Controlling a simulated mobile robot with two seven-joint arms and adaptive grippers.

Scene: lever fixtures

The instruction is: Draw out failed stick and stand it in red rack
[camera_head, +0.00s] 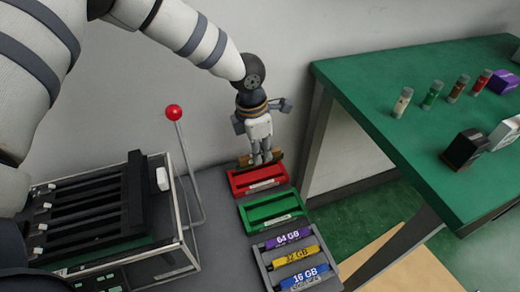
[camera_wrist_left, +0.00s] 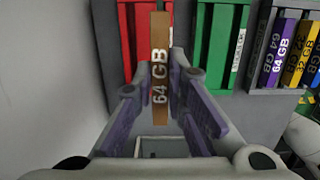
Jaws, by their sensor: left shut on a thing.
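My left gripper (camera_head: 262,160) is shut on a brown stick (camera_head: 246,160), whose white 64 GB label shows in the left wrist view (camera_wrist_left: 160,65). The gripper points down at the far end of the red rack (camera_head: 258,188). The stick is at or just above that rack; I cannot tell whether it touches or sits in a slot. The red rack also shows in the left wrist view (camera_wrist_left: 126,45), behind the stick. The test fixture (camera_head: 165,235) stands at the left, with black slots and a red-knobbed lever (camera_head: 174,113). My right gripper is not in view.
A green rack (camera_head: 270,212) is next to the red one. A grey rack (camera_head: 265,270) nearer holds purple, yellow and blue sticks. A green table (camera_head: 380,75) at the right carries several small vials and boxes. The wall is close behind the red rack.

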